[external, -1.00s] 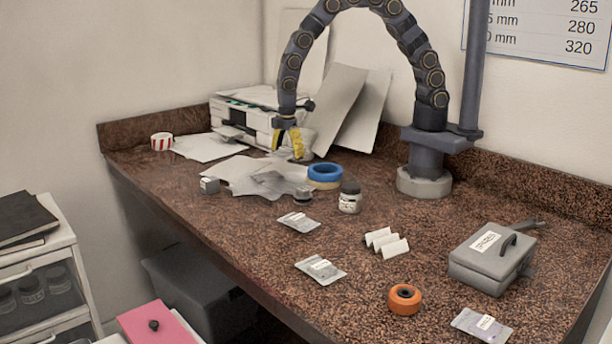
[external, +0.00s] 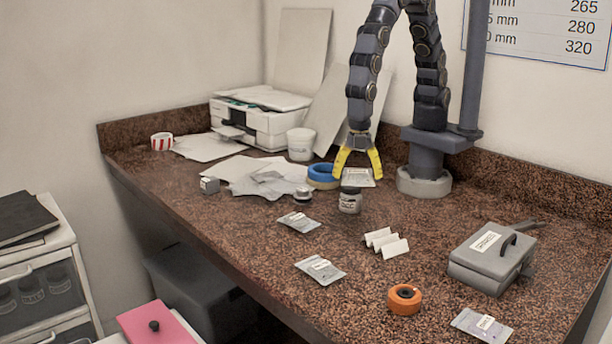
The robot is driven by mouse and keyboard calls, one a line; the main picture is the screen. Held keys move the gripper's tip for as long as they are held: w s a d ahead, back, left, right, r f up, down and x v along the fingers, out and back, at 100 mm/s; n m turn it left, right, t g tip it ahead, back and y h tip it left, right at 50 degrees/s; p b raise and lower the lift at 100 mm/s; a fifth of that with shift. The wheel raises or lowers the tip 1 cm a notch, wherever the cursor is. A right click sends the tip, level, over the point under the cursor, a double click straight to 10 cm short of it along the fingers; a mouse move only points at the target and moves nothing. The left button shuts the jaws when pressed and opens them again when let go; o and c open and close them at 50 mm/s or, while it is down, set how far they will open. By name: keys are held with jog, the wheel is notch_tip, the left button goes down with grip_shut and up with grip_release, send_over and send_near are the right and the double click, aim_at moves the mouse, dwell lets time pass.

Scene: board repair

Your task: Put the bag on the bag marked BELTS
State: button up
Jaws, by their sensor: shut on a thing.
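My gripper (external: 358,168) has yellow fingers and points down above the back middle of the counter. It is shut on a small silvery bag (external: 358,178), held up level with the lid of a small jar and hiding it from this camera. I cannot tell whether the bag touches the jar. Three similar bags lie flat and apart on the counter: one left of the middle (external: 298,222), one nearer the front (external: 320,270), and one at the front right (external: 481,325). Their white labels are too small to read, so I cannot tell which says BELTS.
The small jar (external: 349,203) stands below my gripper. Blue tape (external: 322,173), a white tub (external: 300,143) and papers (external: 205,147) lie to the left. A folded white card (external: 386,243), orange roll (external: 404,299) and grey box (external: 490,262) stand to the right and front.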

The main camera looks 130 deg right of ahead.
jog(key=shift+w+a+f, duration=0.15)
jog(key=shift+w+a, duration=0.15)
jog(key=shift+a, duration=0.05)
jog(key=w+a+f, duration=0.2)
jog(key=w+f, duration=0.2)
jog(key=w, duration=0.4)
send_over(320, 265)
jog(key=f, duration=0.5)
jog(key=shift+s, duration=0.25)
jog(key=shift+w+f, duration=0.3)
jog(key=shift+f, duration=1.55)
jog(key=o, duration=1.1)
jog(key=shift+f, duration=0.1)
